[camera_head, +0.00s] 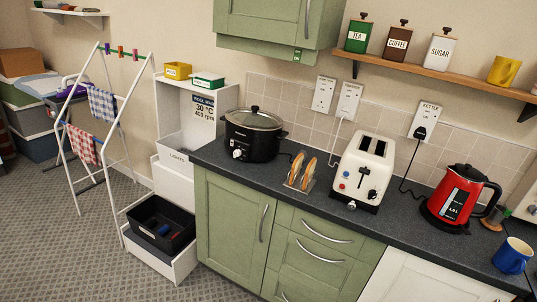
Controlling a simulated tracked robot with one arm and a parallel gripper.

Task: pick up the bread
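Two slices of bread (308,174) stand upright in a small rack (291,184) on the dark worktop. They sit between the black slow cooker on the left and the cream toaster on the right, close to the worktop's front edge. The slices lean slightly, with brown crusts showing. My gripper is not in view.
The slow cooker (252,138), toaster (362,170) and red kettle (461,197) stand on the worktop (399,221). A blue mug (512,256) is at the right. A clothes airer (108,120) and black crate (161,222) are left. Grey carpet (60,250) is clear at lower left.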

